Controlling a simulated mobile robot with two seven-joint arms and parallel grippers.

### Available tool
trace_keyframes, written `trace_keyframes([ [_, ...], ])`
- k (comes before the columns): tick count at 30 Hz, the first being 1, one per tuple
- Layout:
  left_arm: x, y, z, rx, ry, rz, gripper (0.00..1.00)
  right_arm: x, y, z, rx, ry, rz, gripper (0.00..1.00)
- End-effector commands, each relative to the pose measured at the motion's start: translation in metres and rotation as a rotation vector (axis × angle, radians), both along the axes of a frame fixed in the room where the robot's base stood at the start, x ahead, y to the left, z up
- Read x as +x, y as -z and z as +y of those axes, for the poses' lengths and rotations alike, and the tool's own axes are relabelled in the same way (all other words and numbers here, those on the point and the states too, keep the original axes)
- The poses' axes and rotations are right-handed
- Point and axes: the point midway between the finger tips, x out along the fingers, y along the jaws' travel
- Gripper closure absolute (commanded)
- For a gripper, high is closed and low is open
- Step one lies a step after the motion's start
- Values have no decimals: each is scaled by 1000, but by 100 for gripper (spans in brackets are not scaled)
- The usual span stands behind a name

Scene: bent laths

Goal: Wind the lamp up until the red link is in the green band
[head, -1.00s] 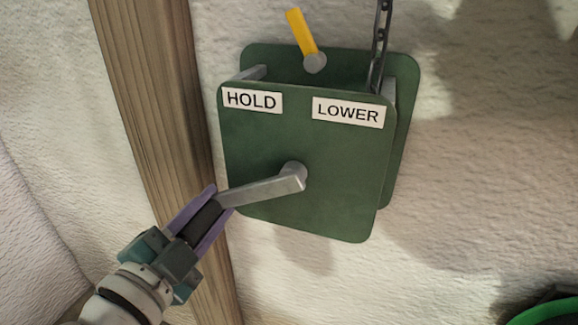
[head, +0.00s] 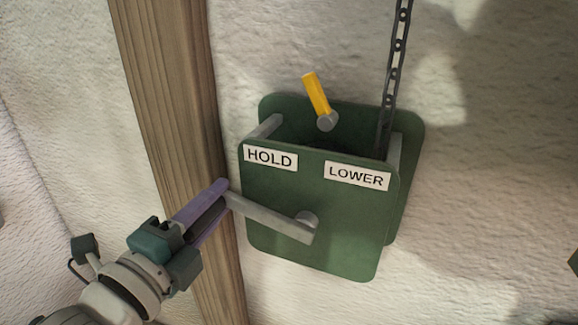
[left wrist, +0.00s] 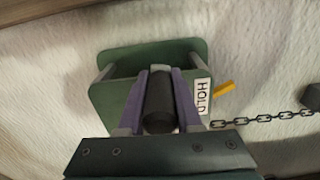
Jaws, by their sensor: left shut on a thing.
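The green winch box (head: 310,240) is on the wall, with labels HOLD (head: 270,159) and LOWER (head: 357,177). Its grey crank (head: 270,216) points left and slightly up from the hub. My left gripper (head: 216,208) is shut on the crank's dark grip (left wrist: 159,108), which the purple fingers flank in the left wrist view. The yellow lever (head: 316,94) leans left, toward the HOLD side. The dark chain (head: 397,55) runs up from the box; no red link or green band shows on the visible stretch. The lamp and my right gripper are not visible.
A wooden post (head: 175,120) stands just left of the box, behind my left gripper. In the left wrist view a dark block (left wrist: 312,96) sits at the chain's far visible end.

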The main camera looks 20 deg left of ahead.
Motion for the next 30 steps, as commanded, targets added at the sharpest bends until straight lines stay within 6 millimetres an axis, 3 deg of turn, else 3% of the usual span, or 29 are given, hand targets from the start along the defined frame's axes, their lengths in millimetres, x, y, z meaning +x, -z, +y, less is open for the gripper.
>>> trace_keyframes([
  [16, 1, -6, -2, 21, 3, -10, 100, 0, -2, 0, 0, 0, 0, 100],
  [17, 1, -6, -2, 21, 3, -10, 66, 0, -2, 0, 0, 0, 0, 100],
  [24, 0, -5, -2, 22, 2, -6, 39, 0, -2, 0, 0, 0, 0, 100],
  [30, 0, -4, -1, 23, 1, -4, 37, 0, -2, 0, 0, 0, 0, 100],
])
